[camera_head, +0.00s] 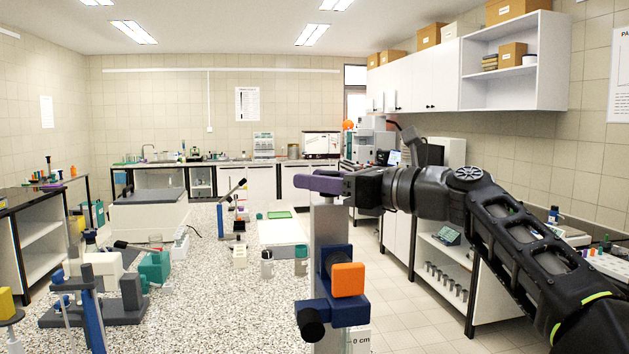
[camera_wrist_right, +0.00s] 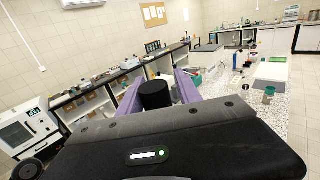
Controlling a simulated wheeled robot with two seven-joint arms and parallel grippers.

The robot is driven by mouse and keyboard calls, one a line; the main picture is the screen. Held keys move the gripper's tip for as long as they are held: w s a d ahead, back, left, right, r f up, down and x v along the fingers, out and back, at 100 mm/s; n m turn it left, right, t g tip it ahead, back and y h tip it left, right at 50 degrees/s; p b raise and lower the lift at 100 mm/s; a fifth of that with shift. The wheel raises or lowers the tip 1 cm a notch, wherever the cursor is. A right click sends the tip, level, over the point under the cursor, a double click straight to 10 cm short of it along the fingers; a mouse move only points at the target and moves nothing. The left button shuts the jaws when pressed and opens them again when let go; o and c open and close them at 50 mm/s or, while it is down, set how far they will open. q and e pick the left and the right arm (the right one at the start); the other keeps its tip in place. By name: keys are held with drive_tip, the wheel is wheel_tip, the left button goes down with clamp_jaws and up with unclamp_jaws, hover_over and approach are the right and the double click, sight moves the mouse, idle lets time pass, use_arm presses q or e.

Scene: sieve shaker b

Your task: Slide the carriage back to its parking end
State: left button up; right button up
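A grey upright post (camera_head: 328,225) stands at the front of the speckled bench. A blue carriage-like block (camera_head: 338,312) with an orange block (camera_head: 348,280) and a black knob (camera_head: 310,322) sits low on it. My right gripper (camera_head: 318,183) has purple fingers and is at the top of the post, well above the orange block. In the right wrist view its two fingers (camera_wrist_right: 158,88) are apart, with a black cylinder (camera_wrist_right: 155,95) showing between them. I cannot tell whether they touch it, and the near finger hides that spot from the head view. My left gripper is not in view.
A scale marked 0 cm (camera_head: 358,339) shows low beside the post. A grey-and-blue stand (camera_head: 90,300) and a teal block (camera_head: 154,267) are at left. A white box (camera_head: 150,220) stands behind them. Small jars (camera_head: 267,262) stand near the post. The bench middle (camera_head: 215,300) is clear.

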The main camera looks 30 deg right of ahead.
drive_tip(key=shift+o, duration=0.9)
drive_tip(key=shift+a, duration=0.15)
drive_tip(key=b+v, duration=0.1)
drive_tip(key=v, duration=0.6)
drive_tip(key=shift+s+d+b, duration=0.25)
drive_tip(key=shift+s+b, duration=0.05)
drive_tip(key=shift+b, duration=0.1)
